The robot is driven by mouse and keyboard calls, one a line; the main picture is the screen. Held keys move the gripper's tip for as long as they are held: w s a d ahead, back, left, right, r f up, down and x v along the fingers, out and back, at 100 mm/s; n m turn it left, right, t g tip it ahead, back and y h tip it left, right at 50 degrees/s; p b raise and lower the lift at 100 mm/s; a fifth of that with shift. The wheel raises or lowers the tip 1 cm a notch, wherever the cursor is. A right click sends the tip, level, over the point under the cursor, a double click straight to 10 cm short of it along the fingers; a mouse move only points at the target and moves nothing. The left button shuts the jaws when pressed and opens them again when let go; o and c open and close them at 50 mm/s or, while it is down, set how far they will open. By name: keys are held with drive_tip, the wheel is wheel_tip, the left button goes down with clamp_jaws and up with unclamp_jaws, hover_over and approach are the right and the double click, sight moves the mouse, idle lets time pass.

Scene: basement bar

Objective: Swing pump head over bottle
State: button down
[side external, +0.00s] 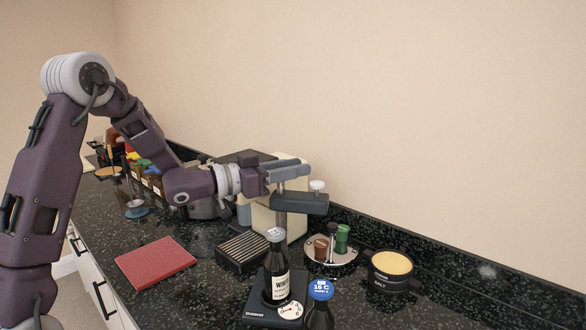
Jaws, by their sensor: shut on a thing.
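A cream pump stand (262,222) stands on the dark counter, with a dark grey pump head (302,203) jutting from its top to the right. A white knob (317,185) sits on the head. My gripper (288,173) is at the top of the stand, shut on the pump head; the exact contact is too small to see. A dark bottle with a white label and grey top (277,274) stands upright on a black base (258,309), in front of and below the head. In this view the head appears behind the bottle, not over it.
A blue-capped bottle (320,291) stands at the front, beside a round dial (290,310). A ribbed drip tray (243,250) and red mat (155,262) lie left. A round tray with stoppers (330,258) and a salt tub (390,272) are right.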

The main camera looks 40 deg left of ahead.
drive_tip(key=shift+s+d+m+g+h, duration=0.1)
drive_tip(key=shift+d+m+g+h, duration=0.1)
drive_tip(key=shift+m+g+h, duration=0.7)
drive_tip(key=shift+t, duration=0.3)
drive_tip(key=c, duration=1.1)
unclamp_jaws()
drive_tip(key=shift+s+a, duration=0.1)
drive_tip(key=v, duration=0.7)
drive_tip(key=shift+f, duration=0.1)
